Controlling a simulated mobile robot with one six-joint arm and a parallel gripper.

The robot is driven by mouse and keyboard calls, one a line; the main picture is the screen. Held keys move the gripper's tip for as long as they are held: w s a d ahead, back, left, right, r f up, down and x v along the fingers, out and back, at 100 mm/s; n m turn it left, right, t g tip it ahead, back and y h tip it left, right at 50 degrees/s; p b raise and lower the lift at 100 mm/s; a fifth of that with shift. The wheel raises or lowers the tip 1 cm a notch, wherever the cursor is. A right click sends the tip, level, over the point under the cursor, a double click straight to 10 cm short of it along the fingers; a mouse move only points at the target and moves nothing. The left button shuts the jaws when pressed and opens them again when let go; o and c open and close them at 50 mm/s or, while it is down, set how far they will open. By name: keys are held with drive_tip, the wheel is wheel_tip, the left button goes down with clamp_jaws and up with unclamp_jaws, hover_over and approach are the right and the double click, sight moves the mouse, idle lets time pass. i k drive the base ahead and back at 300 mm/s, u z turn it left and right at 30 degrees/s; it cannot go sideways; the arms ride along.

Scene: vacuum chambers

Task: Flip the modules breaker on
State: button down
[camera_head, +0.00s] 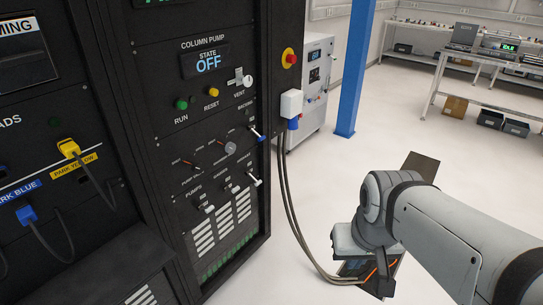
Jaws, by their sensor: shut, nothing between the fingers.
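The black control panel (226,120) headed "COLUMN PUMP" stands left of centre, with a display (206,62) reading "STATE OFF". Below its buttons are two rows of small switches with levers: an upper row (215,141) and a lower row (232,188). Most labels there are too small to read, so I cannot tell which switch is the modules breaker or how it is set. My arm reaches in from the lower right, with its wrist right of the panel and apart from it. I cannot make out my gripper's fingers.
A white box (291,103) with a blue plug and hanging cables (284,185) is on the cabinet's right edge, below a red emergency button (290,57). A blue pillar (355,70) and a workbench (480,75) stand behind. Open floor (340,165) lies right of the cabinet.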

sight(254, 179)
drive_tip(key=u, duration=0.1)
drive_tip(key=i, duration=0.95)
drive_tip(key=z, duration=0.05)
